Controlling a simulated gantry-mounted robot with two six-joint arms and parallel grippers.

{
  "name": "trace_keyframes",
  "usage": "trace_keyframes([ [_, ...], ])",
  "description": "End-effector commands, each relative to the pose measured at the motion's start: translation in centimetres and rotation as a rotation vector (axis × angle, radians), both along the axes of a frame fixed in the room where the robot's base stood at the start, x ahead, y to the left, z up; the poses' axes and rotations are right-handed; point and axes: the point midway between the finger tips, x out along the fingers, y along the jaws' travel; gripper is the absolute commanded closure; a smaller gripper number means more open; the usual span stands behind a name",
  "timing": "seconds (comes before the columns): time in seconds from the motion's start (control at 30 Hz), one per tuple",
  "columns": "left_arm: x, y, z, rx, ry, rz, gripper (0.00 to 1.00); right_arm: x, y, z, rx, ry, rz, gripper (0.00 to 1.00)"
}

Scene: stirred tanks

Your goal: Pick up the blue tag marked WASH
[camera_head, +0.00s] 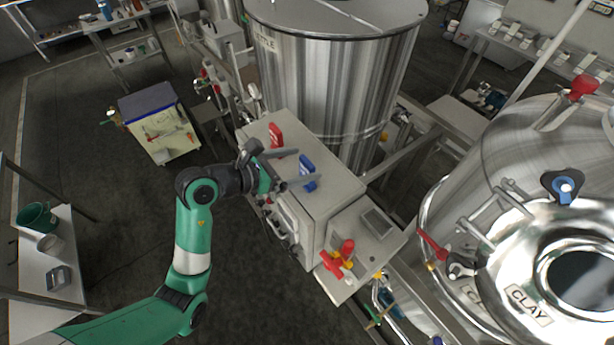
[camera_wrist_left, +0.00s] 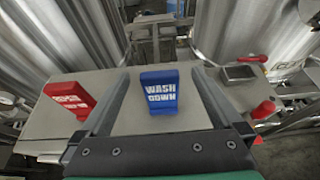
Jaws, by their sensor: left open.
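The blue tag (camera_head: 308,172) stands on top of a light grey cabinet (camera_head: 335,185). In the left wrist view the blue tag (camera_wrist_left: 159,92) reads WASH DOWN in white letters and appears between the two fingers of my left gripper (camera_wrist_left: 160,72). In the head view my left gripper (camera_head: 309,165) is open, with its fingers reaching over the cabinet top around the tag. I cannot tell if either finger touches it. My right gripper is not in view.
A red tag (camera_head: 276,135) with white lettering stands left of the blue one, outside the fingers. A large steel kettle (camera_head: 330,80) rises behind the cabinet. A red valve handle (camera_head: 340,258) sits on the lower panel in front. A CLAY tank (camera_head: 480,165) stands at right.

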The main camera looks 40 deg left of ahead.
Motion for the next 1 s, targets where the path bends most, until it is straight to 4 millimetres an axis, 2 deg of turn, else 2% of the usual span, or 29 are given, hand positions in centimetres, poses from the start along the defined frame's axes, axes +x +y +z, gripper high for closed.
trace_keyframes([
  [0.13, 2.0, -0.3, -0.9, -0.001, 0.001, -0.001, 0.0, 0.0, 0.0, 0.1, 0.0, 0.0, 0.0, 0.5],
  [0.4, 2.4, -0.3, -1.0, 0.001, 0.0, 0.002, 0.02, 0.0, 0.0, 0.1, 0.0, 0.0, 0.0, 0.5],
  [0.9, 2.3, -0.3, -1.0, 0.0, 0.0, 0.002, 0.92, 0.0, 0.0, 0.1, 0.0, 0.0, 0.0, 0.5],
  [0.97, 2.3, -0.3, -1.0, 0.0, 0.0, 0.002, 1.0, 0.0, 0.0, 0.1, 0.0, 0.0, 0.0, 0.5],
  [1.0, 2.3, -0.3, -1.0, 0.0, 0.0, 0.002, 1.0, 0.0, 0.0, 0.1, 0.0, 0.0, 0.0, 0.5],
])
